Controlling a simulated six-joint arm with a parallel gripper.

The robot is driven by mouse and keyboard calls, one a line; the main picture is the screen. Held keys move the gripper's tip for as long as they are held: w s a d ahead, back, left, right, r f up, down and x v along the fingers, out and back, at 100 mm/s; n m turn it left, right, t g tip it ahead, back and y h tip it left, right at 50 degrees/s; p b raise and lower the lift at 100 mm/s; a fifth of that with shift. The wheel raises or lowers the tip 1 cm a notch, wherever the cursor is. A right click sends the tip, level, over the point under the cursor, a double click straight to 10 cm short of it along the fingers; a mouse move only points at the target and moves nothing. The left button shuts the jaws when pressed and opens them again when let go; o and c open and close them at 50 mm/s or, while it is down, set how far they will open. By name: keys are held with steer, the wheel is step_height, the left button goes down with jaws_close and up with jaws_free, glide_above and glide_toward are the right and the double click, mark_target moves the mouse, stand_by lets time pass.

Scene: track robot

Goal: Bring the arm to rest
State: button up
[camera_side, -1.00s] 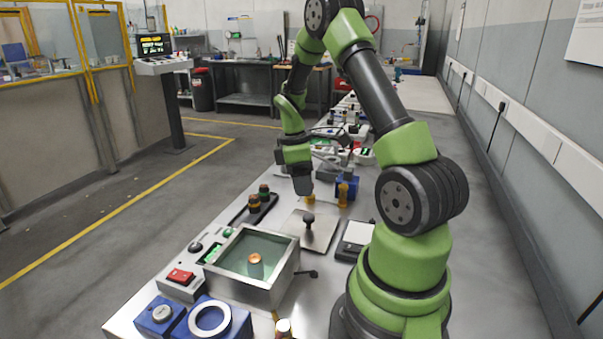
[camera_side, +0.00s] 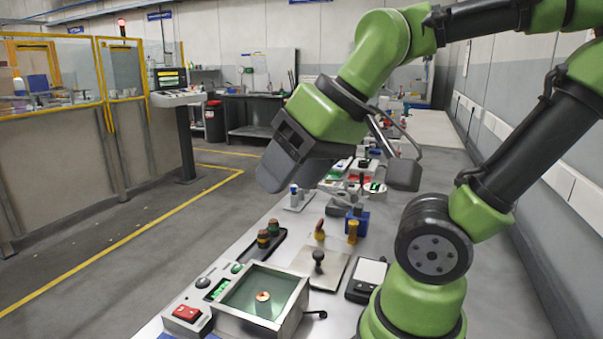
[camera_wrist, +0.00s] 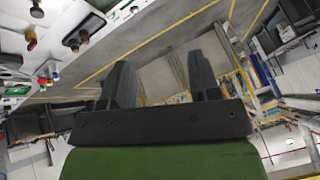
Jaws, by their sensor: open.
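My gripper (camera_side: 280,165) is raised well above the bench in the side view, towards the left of my green and black arm. In the wrist view my gripper (camera_wrist: 162,80) shows two dark fingers spread apart. Nothing is between them; beyond them are the floor and the yellow lines. The gripper touches nothing that I can see.
The metal bench (camera_side: 290,225) carries a glass-topped box (camera_side: 255,300), a plate with a black knob (camera_side: 318,258), a black-framed scale (camera_side: 368,275) and a blue block (camera_side: 358,222). A console on a post (camera_side: 180,95) and yellow-framed fencing (camera_side: 108,115) stand left. The air around the gripper is clear.

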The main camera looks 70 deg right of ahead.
steer(key=shift+s+a+m+t+y, duration=0.3)
steer(key=shift+s+a, duration=0.3)
steer(key=shift+s, duration=0.15)
